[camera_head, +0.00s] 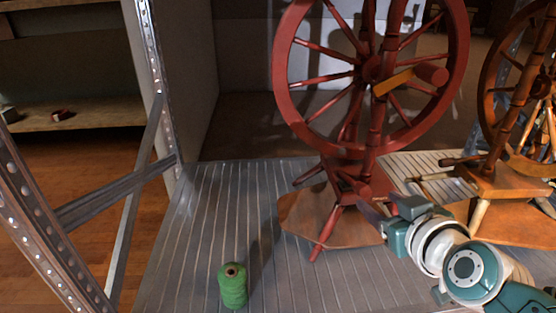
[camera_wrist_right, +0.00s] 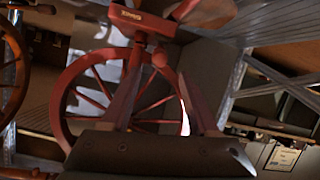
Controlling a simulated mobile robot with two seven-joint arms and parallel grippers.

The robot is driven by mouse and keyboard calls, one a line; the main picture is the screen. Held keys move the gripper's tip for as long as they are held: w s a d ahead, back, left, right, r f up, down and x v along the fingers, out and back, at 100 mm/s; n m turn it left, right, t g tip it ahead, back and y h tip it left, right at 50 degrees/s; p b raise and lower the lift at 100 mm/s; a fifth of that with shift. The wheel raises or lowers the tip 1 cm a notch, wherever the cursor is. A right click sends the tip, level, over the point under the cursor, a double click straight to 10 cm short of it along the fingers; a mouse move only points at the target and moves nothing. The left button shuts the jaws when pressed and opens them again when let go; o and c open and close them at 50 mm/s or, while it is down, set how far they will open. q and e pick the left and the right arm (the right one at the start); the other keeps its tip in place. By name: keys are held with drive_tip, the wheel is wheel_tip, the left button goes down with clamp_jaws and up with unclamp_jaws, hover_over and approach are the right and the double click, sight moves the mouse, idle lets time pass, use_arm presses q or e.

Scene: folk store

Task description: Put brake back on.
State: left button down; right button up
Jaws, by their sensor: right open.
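A red spinning wheel (camera_head: 283,80) stands upright on the slatted platform, with a yellow-orange bar (camera_head: 393,83) and a round red knob near its hub. My right gripper (camera_head: 372,208) is low beside the wheel's red base, at its right side. In the right wrist view its two fingers (camera_wrist_right: 160,75) are apart with nothing clearly held between them. The red wheel (camera_wrist_right: 62,110) shows behind them, and a red beam with a small brass plate (camera_wrist_right: 132,15) is above. I cannot make out which part is the brake. My left gripper is not in view.
A green thread spool (camera_head: 233,287) stands on the slatted platform (camera_head: 180,250) at the front. A brown spinning wheel (camera_head: 490,180) is close on the right. A metal shelf frame (camera_head: 158,100) rises at the left. The platform's left part is mostly clear.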

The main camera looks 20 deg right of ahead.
sight(366, 192)
drive_tip(key=b+x, duration=0.6)
drive_tip(key=x, duration=0.2)
drive_tip(key=shift+w+d+f, duration=0.2)
drive_tip(key=shift+w, duration=0.05)
drive_tip(key=shift+c, duration=0.2)
drive_tip(key=c, duration=0.9)
clamp_jaws()
